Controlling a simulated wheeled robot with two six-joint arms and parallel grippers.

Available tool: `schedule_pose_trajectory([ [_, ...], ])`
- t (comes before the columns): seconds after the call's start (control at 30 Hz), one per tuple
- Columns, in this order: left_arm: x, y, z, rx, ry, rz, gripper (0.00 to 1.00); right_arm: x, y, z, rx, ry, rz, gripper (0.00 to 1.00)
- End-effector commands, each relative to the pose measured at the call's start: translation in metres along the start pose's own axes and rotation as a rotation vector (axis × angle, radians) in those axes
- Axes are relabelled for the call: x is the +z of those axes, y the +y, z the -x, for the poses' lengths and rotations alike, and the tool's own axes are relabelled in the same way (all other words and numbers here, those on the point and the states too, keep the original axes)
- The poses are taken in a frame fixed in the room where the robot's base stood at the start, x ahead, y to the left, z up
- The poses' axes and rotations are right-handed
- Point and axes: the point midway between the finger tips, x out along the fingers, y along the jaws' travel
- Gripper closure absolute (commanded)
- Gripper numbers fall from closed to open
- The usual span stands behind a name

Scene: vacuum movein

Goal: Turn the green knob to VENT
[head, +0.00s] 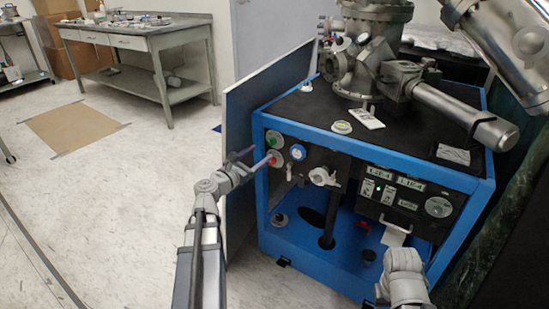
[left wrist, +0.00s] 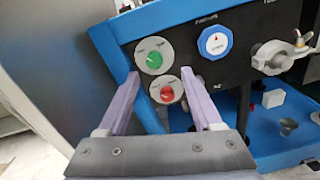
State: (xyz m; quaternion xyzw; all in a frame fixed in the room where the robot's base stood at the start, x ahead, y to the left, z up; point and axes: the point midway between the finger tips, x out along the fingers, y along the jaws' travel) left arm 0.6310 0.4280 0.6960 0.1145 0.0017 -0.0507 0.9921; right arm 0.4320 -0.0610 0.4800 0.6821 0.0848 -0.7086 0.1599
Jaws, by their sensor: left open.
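The green knob (head: 274,139) is on the upper left of the cabinet's black front panel, on a round pale plate. In the left wrist view the green knob (left wrist: 153,60) lies just beyond my fingertips; its label is too small to read. A red knob (left wrist: 167,94) sits below it, between my fingers in that view. My left gripper (head: 259,156) is open and empty in front of these two knobs. In the left wrist view its two purple-grey fingers (left wrist: 160,78) are spread apart. My right wrist shows at the lower right, but its fingers cannot be made out.
A blue knob (left wrist: 216,41) and a white valve handle (left wrist: 276,54) are right of the green knob. An open grey door (head: 241,120) stands at the blue cabinet's (head: 389,164) left edge, close to my left gripper. The floor (head: 110,200) at left is mostly clear.

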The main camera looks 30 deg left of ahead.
Motion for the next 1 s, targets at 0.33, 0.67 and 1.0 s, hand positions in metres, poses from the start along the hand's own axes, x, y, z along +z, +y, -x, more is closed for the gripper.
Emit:
schedule_pose_trajectory([
  [0.33, -0.003, 0.011, -0.007, 0.026, -0.010, 0.035, 0.33, 0.000, 0.000, -0.004, 0.000, 0.000, 0.000, 0.58],
  [0.67, -0.003, 0.012, -0.058, 0.024, -0.010, 0.033, 0.33, 0.000, 0.000, -0.004, 0.000, 0.000, 0.000, 0.58],
  [1.0, -0.002, 0.011, -0.075, 0.026, -0.010, 0.032, 0.33, 0.000, 0.000, -0.004, 0.000, 0.000, 0.000, 0.58],
])
